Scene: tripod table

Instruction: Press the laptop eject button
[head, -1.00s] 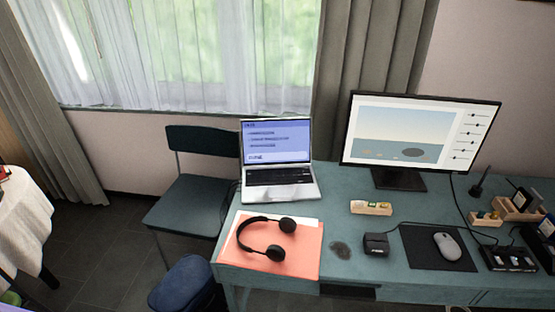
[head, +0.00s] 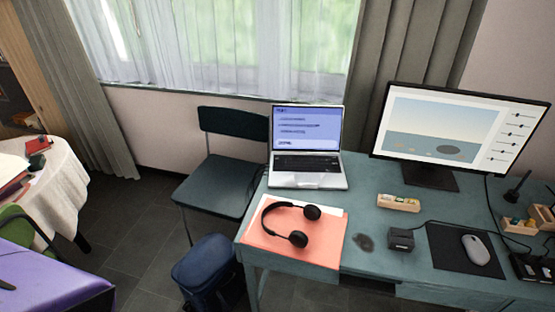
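The silver laptop (head: 307,150) stands open at the left back of the teal desk (head: 385,220). Its screen is lit with a blue-violet window holding several lines of text too small to read. Its dark keyboard and pale palm rest face me. I cannot make out an eject button, on the screen or on the body. Neither of my grippers is in the head view.
Black headphones (head: 298,239) lie on an orange folder (head: 262,238) in front of the laptop. A monitor (head: 457,128), a black box (head: 401,239) and a mouse (head: 476,249) are to the right. A chair (head: 216,186) and a blue bag (head: 208,270) stand left of the desk.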

